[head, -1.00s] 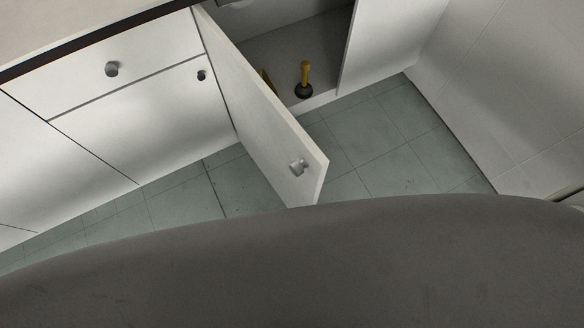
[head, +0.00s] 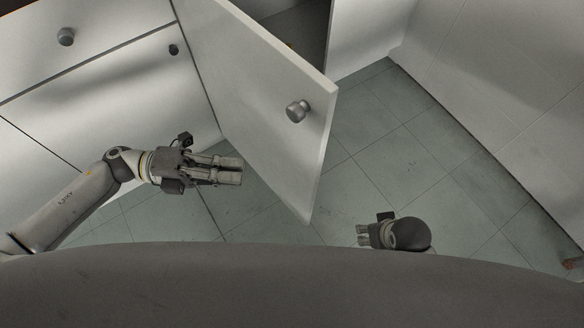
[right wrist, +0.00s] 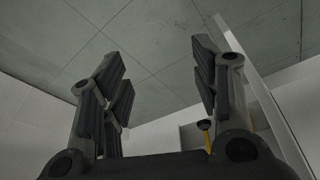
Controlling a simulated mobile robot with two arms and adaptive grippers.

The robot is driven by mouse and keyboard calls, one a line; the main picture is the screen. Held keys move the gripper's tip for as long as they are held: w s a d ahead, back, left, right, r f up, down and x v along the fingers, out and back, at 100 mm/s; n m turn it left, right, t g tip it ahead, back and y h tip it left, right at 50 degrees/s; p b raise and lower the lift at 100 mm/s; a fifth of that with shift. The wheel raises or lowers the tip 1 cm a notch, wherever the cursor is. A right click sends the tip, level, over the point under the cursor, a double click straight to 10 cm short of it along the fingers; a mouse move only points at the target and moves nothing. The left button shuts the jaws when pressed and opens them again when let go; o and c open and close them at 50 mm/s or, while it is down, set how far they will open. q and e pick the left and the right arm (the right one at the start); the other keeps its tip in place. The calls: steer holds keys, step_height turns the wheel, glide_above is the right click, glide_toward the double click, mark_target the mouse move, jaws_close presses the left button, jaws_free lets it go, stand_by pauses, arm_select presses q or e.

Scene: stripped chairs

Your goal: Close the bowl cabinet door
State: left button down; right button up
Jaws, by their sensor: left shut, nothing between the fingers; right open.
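The white cabinet door (head: 255,100) stands swung open in the head view, with a round metal knob (head: 297,111) near its free edge. My left gripper (head: 241,171) is shut and empty, left of the door's lower part; I cannot tell whether it touches the door. My right gripper (head: 362,235) is low over the floor, right of the door's free edge and apart from it. In the right wrist view its fingers (right wrist: 160,65) are spread with nothing between them. A pale upright panel edge (right wrist: 262,95), probably the door, shows there at right. The door hides much of the cabinet inside.
A plunger with a yellow handle (right wrist: 208,142) shows inside the cabinet in the right wrist view. Closed drawer fronts (head: 110,95) with knobs are left of the door. A light wall (head: 500,90) stands at right. The green tiled floor (head: 400,150) between is clear.

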arm_select(q)
steer(key=w+d, duration=0.2)
steer(key=d, duration=1)
steer(key=shift+w+d, duration=0.3)
steer(key=shift+d, duration=0.1)
arm_select(e)
steer(key=shift+w+r, duration=0.1)
